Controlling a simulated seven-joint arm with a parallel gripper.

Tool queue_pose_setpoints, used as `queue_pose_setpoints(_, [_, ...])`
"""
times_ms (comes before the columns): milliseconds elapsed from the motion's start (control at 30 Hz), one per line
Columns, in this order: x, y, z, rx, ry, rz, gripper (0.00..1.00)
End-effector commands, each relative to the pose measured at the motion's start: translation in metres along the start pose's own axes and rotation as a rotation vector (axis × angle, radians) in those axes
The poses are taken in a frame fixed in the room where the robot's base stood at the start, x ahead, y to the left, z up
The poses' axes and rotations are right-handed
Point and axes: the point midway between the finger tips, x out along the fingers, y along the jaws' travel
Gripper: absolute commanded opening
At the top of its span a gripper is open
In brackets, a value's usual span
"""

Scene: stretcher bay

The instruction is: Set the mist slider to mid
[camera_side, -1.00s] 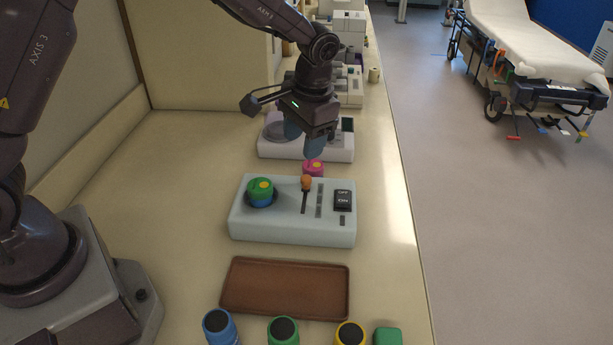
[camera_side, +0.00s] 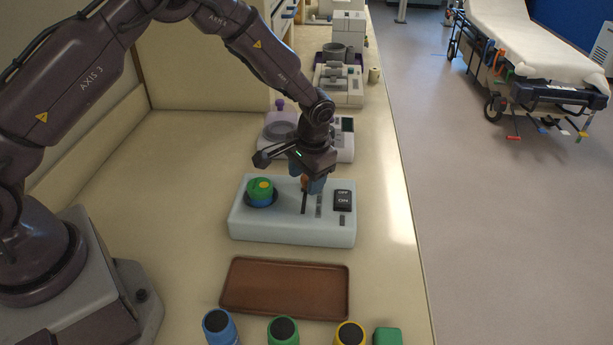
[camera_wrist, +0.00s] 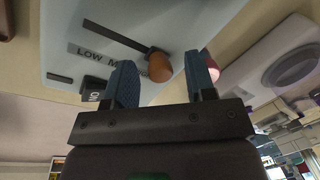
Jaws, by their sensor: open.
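The control box (camera_side: 270,229) is pale grey and sits on the bench. Its slider has an orange knob (camera_wrist: 160,67) at the far end of a dark slot (camera_side: 304,203). In the wrist view the slot (camera_wrist: 115,36) runs up and left from the knob, and the letters "LOW M" show beside it. My gripper (camera_side: 312,187) is at the box's far edge, over the slider. Its blue fingers (camera_wrist: 165,82) are open, one on each side of the knob. I cannot tell whether either finger touches it. In the side view the fingers mostly hide the knob.
The box also carries a green and blue dial (camera_side: 261,189) and a black OFF/ON switch (camera_side: 343,200). A brown tray (camera_side: 285,314) lies in front, with several coloured containers nearer the camera. A white device (camera_side: 340,154) stands behind my gripper.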

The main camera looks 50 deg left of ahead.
Motion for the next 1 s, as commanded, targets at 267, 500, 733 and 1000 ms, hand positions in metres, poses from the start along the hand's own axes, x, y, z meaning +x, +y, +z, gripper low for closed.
queue_pose_setpoints(267, [0.004,0.000,0.000,0.000,0.001,0.000,0.50])
queue_pose_setpoints(500, [0.004,0.000,0.000,0.000,0.001,0.000,0.11])
queue_pose_setpoints(733, [0.003,0.002,0.001,0.001,0.001,0.000,0.00])
queue_pose_setpoints(1000, [0.000,0.022,0.021,0.002,0.002,0.001,0.00])
